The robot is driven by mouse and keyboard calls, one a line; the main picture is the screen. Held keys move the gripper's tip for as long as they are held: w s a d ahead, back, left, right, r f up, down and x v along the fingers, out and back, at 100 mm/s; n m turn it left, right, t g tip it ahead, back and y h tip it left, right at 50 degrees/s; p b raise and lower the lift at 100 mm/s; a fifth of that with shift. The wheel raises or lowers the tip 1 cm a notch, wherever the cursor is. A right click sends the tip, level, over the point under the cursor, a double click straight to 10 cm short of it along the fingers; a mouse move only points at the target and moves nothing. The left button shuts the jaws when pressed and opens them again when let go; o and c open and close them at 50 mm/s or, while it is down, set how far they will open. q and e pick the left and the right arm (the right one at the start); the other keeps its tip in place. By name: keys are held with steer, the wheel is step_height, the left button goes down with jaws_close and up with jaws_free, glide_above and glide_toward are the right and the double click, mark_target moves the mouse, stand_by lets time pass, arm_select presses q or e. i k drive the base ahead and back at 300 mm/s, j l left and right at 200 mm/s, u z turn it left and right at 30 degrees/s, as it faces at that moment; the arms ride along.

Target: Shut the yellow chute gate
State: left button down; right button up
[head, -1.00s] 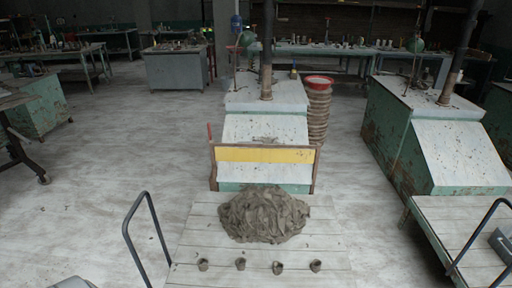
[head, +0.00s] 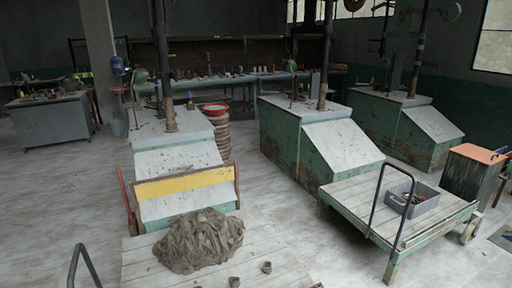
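The yellow chute gate (head: 185,183) is a wide flat bar in a brown frame, across the lower end of a sloped chute (head: 178,158) on a green-sided machine. A red lever (head: 122,187) stands upright at the gate's left side. A heap of grey clay trimmings (head: 199,241) lies on a plank-topped cart (head: 137,265) in front of the gate. I cannot tell whether the gate touches the chute's surface. Neither of my grippers shows in the head view.
A second flat cart (head: 350,197) with a dark handle and a grey crate (head: 412,199) stands at the right. More green machines (head: 283,138) stand behind it. An orange-topped cabinet (head: 474,175) is at the far right. Pale floor (head: 60,200) is clear on the left.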

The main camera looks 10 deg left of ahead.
mark_target(171, 187)
steer(key=k+j+z, duration=0.1)
steer(key=j, duration=0.35)
steer(key=k+j+z, duration=0.1)
steer(key=j, duration=0.3)
steer(key=k+j+z, duration=0.1)
steer(key=k+j, duration=0.2)
steer(key=k+j+z, duration=0.1)
steer(key=j, duration=0.4)
steer(key=k+j+z, duration=0.1)
steer(key=k+j, duration=0.2)
steer(key=j+z, duration=0.2)
steer(key=j, duration=0.75)
steer(key=j+z, duration=0.25)
steer(key=j, duration=0.7)
steer(key=k+j+z, duration=0.2)
steer(key=j, duration=0.7)
steer(key=i+j, duration=0.05)
steer(key=i, duration=0.05)
